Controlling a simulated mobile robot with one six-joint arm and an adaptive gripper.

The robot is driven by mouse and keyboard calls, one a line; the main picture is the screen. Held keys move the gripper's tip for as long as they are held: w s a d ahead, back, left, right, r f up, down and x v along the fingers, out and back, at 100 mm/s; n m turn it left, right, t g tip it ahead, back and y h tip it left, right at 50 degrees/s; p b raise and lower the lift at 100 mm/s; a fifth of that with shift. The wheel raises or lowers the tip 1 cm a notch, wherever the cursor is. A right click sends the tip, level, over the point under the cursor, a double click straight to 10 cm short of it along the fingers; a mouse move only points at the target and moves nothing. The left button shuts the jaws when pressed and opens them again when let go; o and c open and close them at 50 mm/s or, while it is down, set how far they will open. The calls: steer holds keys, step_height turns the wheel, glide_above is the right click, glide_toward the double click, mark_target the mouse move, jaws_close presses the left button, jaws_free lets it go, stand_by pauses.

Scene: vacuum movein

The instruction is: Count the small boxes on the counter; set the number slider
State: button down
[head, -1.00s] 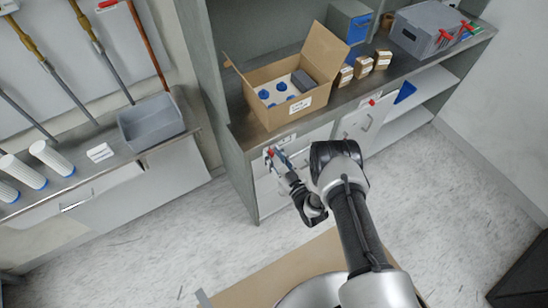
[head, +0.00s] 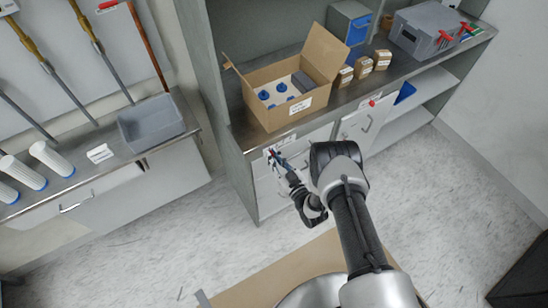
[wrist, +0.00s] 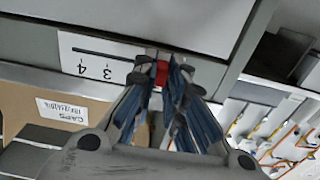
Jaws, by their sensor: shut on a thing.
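Three small brown boxes with white labels stand in a row on the counter (head: 338,104): one (head: 345,76) beside the open carton, one (head: 363,68) in the middle and one (head: 383,60) on the right. The number slider is a white strip on the counter's front; in the wrist view its panel (wrist: 88,58) shows a dark slot and the figures 4 and 3. My gripper (head: 273,156) is at this strip. In the wrist view my gripper (wrist: 164,76) is shut on the red slider knob (wrist: 161,73). Figures right of the 3 are hidden by the fingers.
An open carton (head: 272,112) with blue-capped items stands left of the boxes. A grey case (head: 425,35) stands farther right. Another brown thing (head: 387,22) behind is partly hidden. A side bench holds a grey tray (head: 150,122). The floor (head: 150,240) at left is clear.

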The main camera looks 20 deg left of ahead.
mark_target(283, 145)
steer(key=w+d+b, duration=0.1)
steer(key=w, duration=0.1)
steer(key=w+d+b, duration=0.1)
steer(key=w+d, duration=0.1)
steer(key=shift+d+f, duration=0.15)
steer(key=shift+d, duration=0.1)
steer(key=shift+w+d+b, duration=0.25)
steer(key=shift+w+b, duration=0.05)
steer(key=shift+b, duration=0.05)
steer(key=c, duration=1.6)
jaws_free()
steer(key=shift+c, duration=0.2)
